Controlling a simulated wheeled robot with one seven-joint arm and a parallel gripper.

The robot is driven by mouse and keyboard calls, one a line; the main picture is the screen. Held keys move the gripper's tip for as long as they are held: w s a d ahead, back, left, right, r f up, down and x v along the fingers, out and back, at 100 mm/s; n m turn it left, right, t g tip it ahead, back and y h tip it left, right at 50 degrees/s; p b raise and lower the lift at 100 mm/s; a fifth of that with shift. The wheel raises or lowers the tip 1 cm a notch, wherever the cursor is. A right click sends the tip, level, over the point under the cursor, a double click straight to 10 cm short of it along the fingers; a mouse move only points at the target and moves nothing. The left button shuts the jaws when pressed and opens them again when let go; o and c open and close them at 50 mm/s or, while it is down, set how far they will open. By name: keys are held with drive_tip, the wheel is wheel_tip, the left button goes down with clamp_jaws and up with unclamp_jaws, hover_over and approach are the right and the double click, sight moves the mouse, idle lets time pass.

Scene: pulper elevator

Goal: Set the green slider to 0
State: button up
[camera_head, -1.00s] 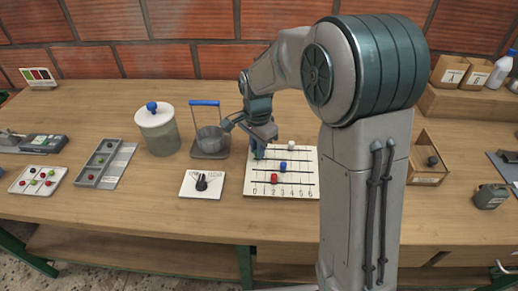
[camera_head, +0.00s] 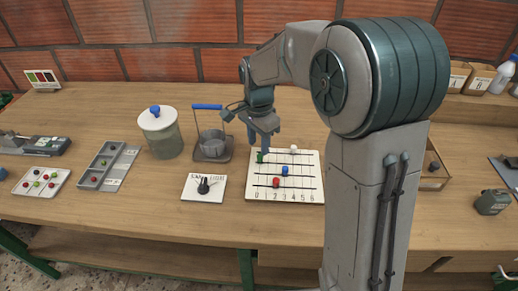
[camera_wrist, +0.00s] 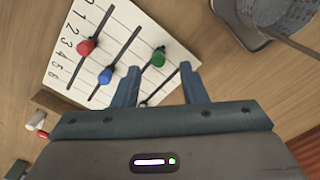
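The white slider board (camera_head: 311,190) lies on the bench, with numbers from 0 to 6 along its near edge. The green slider (camera_head: 261,157) is at the left end of its track, by the 0 side. It also shows in the wrist view (camera_wrist: 158,59), at the upper end of its track. The blue (camera_head: 285,171), red (camera_head: 276,182) and white (camera_head: 293,150) sliders sit further right on their tracks. My gripper (camera_head: 264,146) is open and empty above the board's far left part. Its fingers (camera_wrist: 162,80) are apart from the green slider in the wrist view.
A dial card (camera_head: 217,194) lies left of the board, and a pot stand with a blue handle (camera_head: 207,107) stands behind it. A lidded container (camera_head: 161,138) and a grey tray (camera_head: 112,172) are further left. Wooden boxes (camera_head: 479,78) stand at the back right.

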sight(259, 156)
wheel_tip(259, 156, up, 10)
drive_tip(key=shift+p, duration=0.4)
drive_tip(key=s+d+r+n+t+p, duration=0.1)
drive_tip(key=s+d+n+p, duration=0.2)
drive_tip(key=s, duration=0.7)
drive_tip(key=s+d+n+t+p, duration=0.1)
drive_tip(key=s+d+n+p, duration=0.2)
drive_tip(key=s+d+n, duration=0.4)
drive_tip(key=shift+s+d+r+n+t, duration=0.2)
drive_tip(key=shift+s+r+n+t, duration=0.15)
drive_tip(key=shift+s, duration=1.6)
idle(0.7)
